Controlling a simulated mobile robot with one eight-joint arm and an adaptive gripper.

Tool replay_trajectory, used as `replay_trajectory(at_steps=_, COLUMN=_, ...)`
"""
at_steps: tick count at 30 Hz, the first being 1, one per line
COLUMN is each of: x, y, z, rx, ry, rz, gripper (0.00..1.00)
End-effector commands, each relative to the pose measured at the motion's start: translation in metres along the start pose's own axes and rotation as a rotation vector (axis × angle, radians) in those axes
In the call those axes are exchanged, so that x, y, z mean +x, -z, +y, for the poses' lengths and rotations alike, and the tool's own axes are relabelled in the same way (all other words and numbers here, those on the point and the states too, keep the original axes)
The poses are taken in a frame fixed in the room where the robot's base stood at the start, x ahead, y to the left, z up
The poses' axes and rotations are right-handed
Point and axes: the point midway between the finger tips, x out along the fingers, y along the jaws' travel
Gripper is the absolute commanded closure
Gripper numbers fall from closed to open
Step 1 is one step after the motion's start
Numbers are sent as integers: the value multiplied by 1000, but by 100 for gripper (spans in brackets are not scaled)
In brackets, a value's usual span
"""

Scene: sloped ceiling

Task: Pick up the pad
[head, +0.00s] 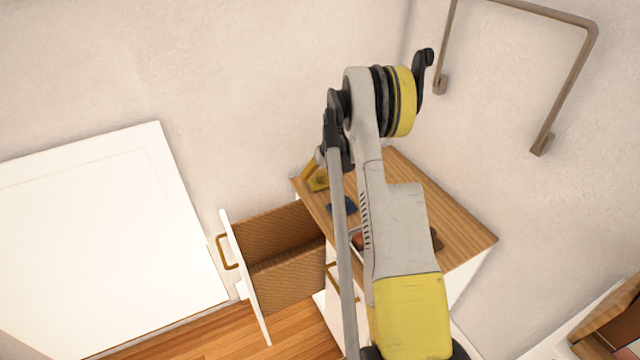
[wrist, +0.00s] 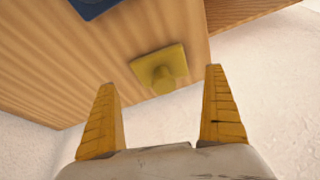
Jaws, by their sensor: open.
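My gripper (wrist: 161,79) is open and empty, its two yellow fingers spread apart in the wrist view. A yellow square piece with a raised knob (wrist: 165,64) lies on the wooden top near its edge, between and beyond the fingertips. A flat dark blue item (wrist: 92,7), cut off by the top of the wrist view, lies farther in; it also shows in the head view (head: 343,206). Which of these is the pad, I cannot tell for certain. In the head view my arm hides part of the wooden top, and my gripper is over its far left corner.
The wooden-topped cabinet (head: 467,236) stands against the wall with an open, empty-looking drawer (head: 285,262) at its left. A dark brown item (head: 437,240) is partly hidden by my arm. A white panel (head: 95,245) stands left. A metal rail (head: 568,90) is on the right wall.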

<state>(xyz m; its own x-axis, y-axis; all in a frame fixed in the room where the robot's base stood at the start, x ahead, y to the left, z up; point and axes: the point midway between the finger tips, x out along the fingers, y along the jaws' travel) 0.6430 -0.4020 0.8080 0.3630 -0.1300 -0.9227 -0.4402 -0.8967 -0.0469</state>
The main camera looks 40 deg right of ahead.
Motion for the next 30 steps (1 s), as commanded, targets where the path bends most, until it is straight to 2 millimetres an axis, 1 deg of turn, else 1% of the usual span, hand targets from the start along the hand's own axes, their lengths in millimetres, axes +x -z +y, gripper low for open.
replay_trajectory(at_steps=1, x=8, y=0, z=0, rx=-1, ry=0, rz=0, gripper=0)
replay_trajectory(at_steps=6, x=36, y=3, z=-2, rx=0, ry=0, rz=0, gripper=0)
replay_trajectory(at_steps=8, x=44, y=4, z=-2, rx=0, ry=0, rz=0, gripper=0)
replay_trajectory(at_steps=10, x=47, y=4, z=-2, rx=0, ry=0, rz=0, gripper=0)
replay_trajectory(at_steps=15, x=46, y=5, z=-2, rx=0, ry=0, rz=0, gripper=0)
replay_trajectory(at_steps=16, x=46, y=5, z=-2, rx=0, ry=0, rz=0, gripper=3)
replay_trajectory(at_steps=17, x=46, y=5, z=-2, rx=0, ry=0, rz=0, gripper=12)
replay_trajectory(at_steps=18, x=46, y=5, z=-2, rx=0, ry=0, rz=0, gripper=24)
replay_trajectory(at_steps=21, x=46, y=5, z=-2, rx=0, ry=0, rz=0, gripper=54)
replay_trajectory(at_steps=30, x=46, y=4, z=-2, rx=0, ry=0, rz=0, gripper=55)
